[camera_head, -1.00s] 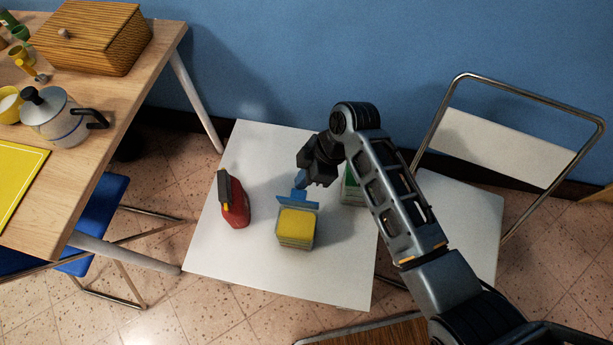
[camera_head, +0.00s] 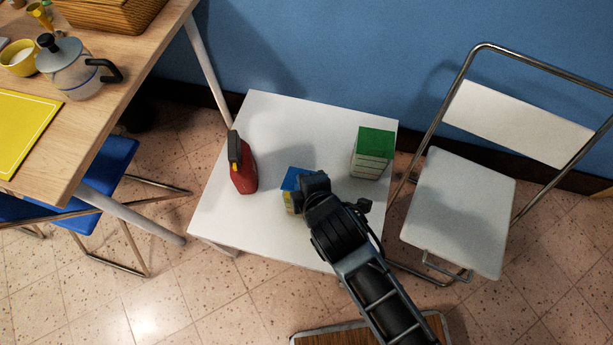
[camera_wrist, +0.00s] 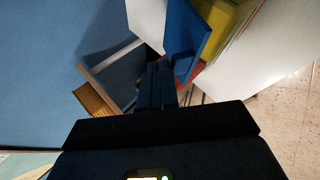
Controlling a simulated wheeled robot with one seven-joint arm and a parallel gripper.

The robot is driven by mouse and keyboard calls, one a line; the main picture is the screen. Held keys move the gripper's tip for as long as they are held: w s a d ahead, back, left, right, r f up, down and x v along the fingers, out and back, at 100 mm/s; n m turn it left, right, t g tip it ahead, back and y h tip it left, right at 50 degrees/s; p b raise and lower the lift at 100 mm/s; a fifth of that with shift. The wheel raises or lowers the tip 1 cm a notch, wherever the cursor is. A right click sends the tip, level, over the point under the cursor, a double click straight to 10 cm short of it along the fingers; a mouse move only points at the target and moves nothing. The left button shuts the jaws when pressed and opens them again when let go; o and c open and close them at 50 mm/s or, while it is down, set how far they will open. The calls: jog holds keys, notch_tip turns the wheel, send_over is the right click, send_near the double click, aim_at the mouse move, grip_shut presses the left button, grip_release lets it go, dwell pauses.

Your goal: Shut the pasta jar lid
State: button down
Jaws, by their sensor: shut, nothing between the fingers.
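The pasta jar (camera_head: 289,203) stands on the white table, and my arm hides much of it in the head view. Its blue lid (camera_head: 292,178) lies over the top in that view. In the wrist view the lid (camera_wrist: 187,32) looks tilted, with the yellow of the jar (camera_wrist: 236,22) beside it; whether it is fully down cannot be told. My gripper (camera_head: 312,184) is shut and empty at the lid's right side. In the wrist view its fingers (camera_wrist: 160,80) point toward the lid, close to or touching it.
A red bottle (camera_head: 243,176) with a dark cap stands left of the jar on the white table (camera_head: 300,115). A green-topped container (camera_head: 372,152) stands at the right back. A folding chair (camera_head: 458,210) is to the right, and a wooden table (camera_head: 130,70) to the left.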

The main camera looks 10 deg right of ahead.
jog(key=shift+s+a+f+t+b, duration=0.15)
jog(key=shift+s+f+t+b, duration=0.25)
jog(key=shift+f+t+b, duration=0.1)
jog(key=shift+s+a+f+t+b, duration=0.15)
jog(key=shift+s+f+t+b, duration=0.25)
jog(key=shift+f, duration=0.1)
jog(key=shift+w+r, duration=0.1)
jog(key=shift+r, duration=0.15)
jog(key=shift+r+p, duration=0.1)
jog(key=shift+p, duration=0.2)
jog(key=shift+r+p, duration=1)
jog(key=shift+p, duration=0.05)
jog(key=a+p+v, duration=0.1)
jog(key=p+v, duration=0.1)
jog(key=v, duration=0.9)
jog(key=shift+r+p, duration=0.3)
jog(key=shift+r, duration=0.1)
jog(key=shift+s+d, duration=0.15)
jog(key=shift+s, duration=0.05)
